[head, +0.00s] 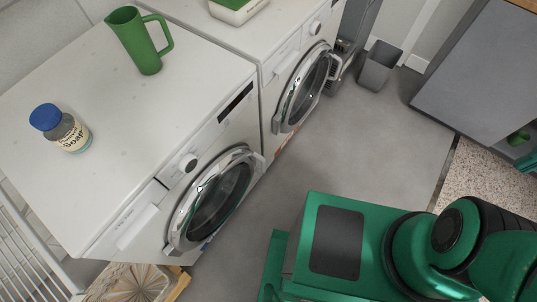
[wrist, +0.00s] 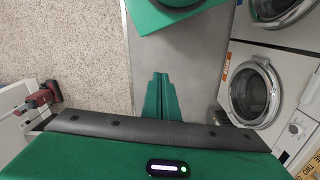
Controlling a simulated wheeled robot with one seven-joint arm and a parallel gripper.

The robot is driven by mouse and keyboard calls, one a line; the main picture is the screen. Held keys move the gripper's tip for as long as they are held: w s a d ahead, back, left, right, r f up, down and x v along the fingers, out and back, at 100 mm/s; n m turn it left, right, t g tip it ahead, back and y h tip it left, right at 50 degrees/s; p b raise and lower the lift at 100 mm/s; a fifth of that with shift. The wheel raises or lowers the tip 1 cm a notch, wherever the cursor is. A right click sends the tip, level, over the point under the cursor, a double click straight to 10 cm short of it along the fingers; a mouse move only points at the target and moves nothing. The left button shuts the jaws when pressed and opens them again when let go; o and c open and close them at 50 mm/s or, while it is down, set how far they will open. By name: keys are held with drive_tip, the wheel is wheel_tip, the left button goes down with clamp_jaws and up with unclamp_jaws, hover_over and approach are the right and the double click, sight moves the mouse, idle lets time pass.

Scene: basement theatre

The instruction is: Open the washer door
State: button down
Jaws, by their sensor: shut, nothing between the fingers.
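Two white front-loading machines stand side by side in the head view. The nearer one (head: 228,118) has a round glass door (head: 215,200) with a chrome rim, which looks closed. The farther one (head: 272,50) has a similar door (head: 303,88), also looking closed. I cannot tell which is the washer. In the wrist view, one round door (wrist: 256,92) is at the right and another (wrist: 278,8) is at the top right, partly cut off. My gripper (wrist: 160,76) is shut and empty, with its green fingers together, well apart from both doors.
A green pitcher (head: 138,40) and a blue-capped soap bottle (head: 61,128) stand on the nearer machine. A grey bin (head: 380,65) stands at the back, and a grey cabinet (head: 475,80) is at the right. Grey floor (head: 335,150) lies clear before the machines.

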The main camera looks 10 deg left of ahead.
drive_tip(key=w+a+f+n+g+y, duration=0.1)
drive_tip(key=w+a+f+n, duration=0.15)
drive_tip(key=w, duration=0.55)
drive_tip(key=w+a+f+n+g, duration=0.2)
drive_tip(key=w+a+f, duration=0.1)
drive_tip(key=w, duration=0.5)
drive_tip(key=w+a+f+n+g+y, duration=0.25)
drive_tip(key=w+a+f, duration=0.45)
drive_tip(key=f, duration=0.4)
drive_tip(key=w+a+f+n+g+y, duration=0.25)
drive_tip(key=w+a+f, duration=0.25)
drive_tip(key=a+f, duration=0.5)
drive_tip(key=n+g+y, duration=0.3)
drive_tip(key=n+y, duration=0.1)
drive_tip(key=y, duration=0.4)
approach(254, 161)
drive_tip(key=x, duration=0.4)
drive_tip(key=shift+s+a, duration=0.25)
drive_tip(key=shift+s, duration=0.05)
